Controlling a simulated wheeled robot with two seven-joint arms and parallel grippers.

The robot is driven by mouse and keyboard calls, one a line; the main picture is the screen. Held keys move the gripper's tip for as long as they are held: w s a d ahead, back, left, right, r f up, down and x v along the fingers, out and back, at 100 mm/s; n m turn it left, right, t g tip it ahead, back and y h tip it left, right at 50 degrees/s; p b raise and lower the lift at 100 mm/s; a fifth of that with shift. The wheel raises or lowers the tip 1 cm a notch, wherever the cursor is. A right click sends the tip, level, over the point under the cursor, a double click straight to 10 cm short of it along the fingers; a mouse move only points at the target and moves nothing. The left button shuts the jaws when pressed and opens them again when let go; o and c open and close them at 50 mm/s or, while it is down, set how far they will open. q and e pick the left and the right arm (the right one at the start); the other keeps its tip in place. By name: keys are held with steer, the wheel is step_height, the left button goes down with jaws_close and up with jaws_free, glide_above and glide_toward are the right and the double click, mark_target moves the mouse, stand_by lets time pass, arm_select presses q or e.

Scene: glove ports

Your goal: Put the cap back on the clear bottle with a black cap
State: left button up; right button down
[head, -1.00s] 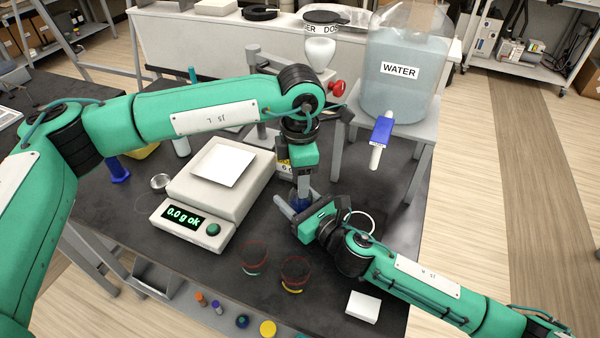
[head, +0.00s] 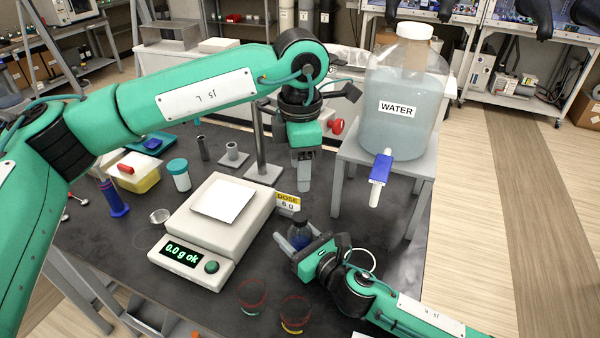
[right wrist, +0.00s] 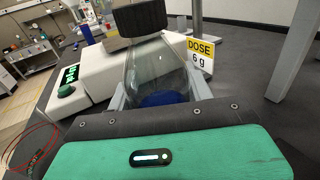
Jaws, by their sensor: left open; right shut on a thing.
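The clear bottle (right wrist: 158,72) stands upright with blue contents low inside; it also shows in the head view (head: 300,241). Its black cap (right wrist: 140,18) sits on top of the neck, also visible in the head view (head: 298,221). I cannot tell how tightly it is seated. My right gripper (head: 296,244) is shut on the bottle's body, one finger on each side in the right wrist view. My left gripper (head: 305,184) points down above the cap, open and empty, clear of the bottle.
A scale (head: 215,240) reading 0.0 g stands left of the bottle, with a yellow DOSE sign (head: 288,202) behind. A water tank (head: 400,110) on a grey stand (head: 414,166) is at right.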

steer(key=c, duration=0.5)
jaws_free()
steer(key=b+v, duration=0.2)
steer(key=v, duration=1)
steer(key=shift+s+f+b, duration=0.1)
steer(key=shift+f+b, duration=0.05)
steer(key=shift+b, duration=0.15)
steer(key=shift+v, duration=0.85)
